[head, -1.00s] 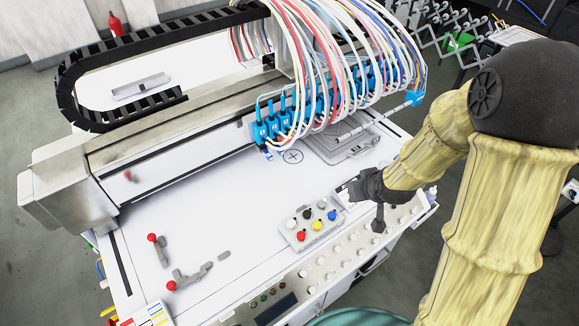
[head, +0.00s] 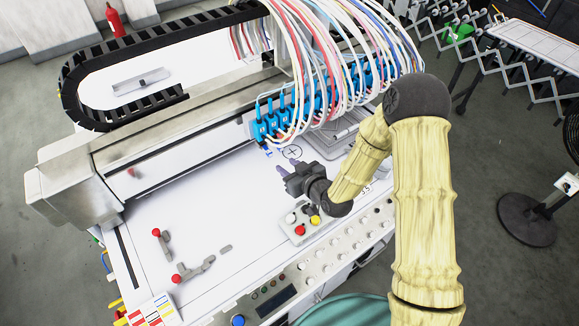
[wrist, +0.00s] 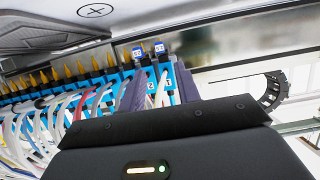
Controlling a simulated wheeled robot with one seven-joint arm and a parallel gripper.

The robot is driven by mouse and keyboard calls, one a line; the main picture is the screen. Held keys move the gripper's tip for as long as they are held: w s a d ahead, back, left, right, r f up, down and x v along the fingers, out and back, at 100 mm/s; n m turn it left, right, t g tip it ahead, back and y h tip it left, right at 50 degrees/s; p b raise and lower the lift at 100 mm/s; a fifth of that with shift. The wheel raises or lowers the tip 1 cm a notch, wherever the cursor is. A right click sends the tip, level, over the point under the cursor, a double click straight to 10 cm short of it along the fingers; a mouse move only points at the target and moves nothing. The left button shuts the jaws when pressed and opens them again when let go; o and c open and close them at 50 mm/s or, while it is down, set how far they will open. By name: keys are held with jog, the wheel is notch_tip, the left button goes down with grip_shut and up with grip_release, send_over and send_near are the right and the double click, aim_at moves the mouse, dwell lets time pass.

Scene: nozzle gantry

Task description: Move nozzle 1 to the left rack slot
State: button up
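A row of blue nozzles (head: 290,118) with colored hoses hangs along the gantry. In the head view, nozzle 1 (head: 260,130) appears to be the left end one; its label is too small to read there. I see no contact. I cannot identify the left rack slot.
Clamps with red knobs (head: 177,278) lie on the white table (head: 200,215) at the front left. The gantry beam (head: 190,125) and black cable chain (head: 75,80) bound the back. The table's middle left is clear.

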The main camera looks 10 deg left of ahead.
aim_at(271, 153)
jog(key=shift+w, duration=0.1)
jog(key=shift+x, duration=2.55)
jog(key=shift+b+x, duration=0.65)
jog(key=shift+x, duration=0.25)
jog(key=shift+b+x, duration=0.85)
jog(key=shift+x, duration=0.65)
grip_shut()
jog(key=shift+r, duration=0.2)
